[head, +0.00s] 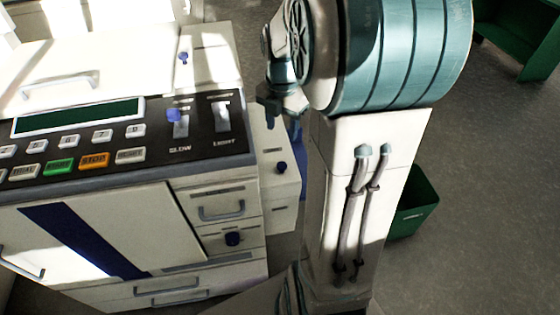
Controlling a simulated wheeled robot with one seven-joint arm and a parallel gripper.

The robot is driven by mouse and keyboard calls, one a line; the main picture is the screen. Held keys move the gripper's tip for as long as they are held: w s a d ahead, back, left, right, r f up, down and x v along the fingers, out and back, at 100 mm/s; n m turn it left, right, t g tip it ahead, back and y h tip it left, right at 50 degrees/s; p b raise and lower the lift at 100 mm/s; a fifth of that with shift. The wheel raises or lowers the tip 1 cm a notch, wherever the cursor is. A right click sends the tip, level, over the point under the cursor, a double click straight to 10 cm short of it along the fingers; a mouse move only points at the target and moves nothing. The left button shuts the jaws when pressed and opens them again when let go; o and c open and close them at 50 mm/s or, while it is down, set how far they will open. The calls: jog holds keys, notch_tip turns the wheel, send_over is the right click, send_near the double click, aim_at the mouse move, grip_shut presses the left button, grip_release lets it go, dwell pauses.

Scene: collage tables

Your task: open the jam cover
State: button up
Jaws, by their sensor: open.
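A large off-white copier-like machine (95,225) fills the left side. Which part is the jam cover I cannot tell for sure. A pale side unit (280,198) on its right flank carries a dark blue knob (282,168) and looks shut. The front door (110,235), with a diagonal blue stripe, is shut. My gripper (284,122) shows small and partly hidden behind my teal and white arm, near the machine's right side above the side unit. Its fingers look apart, with nothing seen between them.
A black control panel (140,137) with green and orange buttons slopes across the machine's top. A white lid (90,75) with a handle lies behind it. A green bin (414,205) stands on the grey floor at right. A green bench-like piece (520,45) is far right.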

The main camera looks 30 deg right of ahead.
aim_at(281, 165)
notch_tip(281, 165, down, 13)
jog(key=shift+f+b, duration=0.2)
jog(key=shift+b, duration=0.8)
grip_shut()
jog(key=shift+r, duration=0.1)
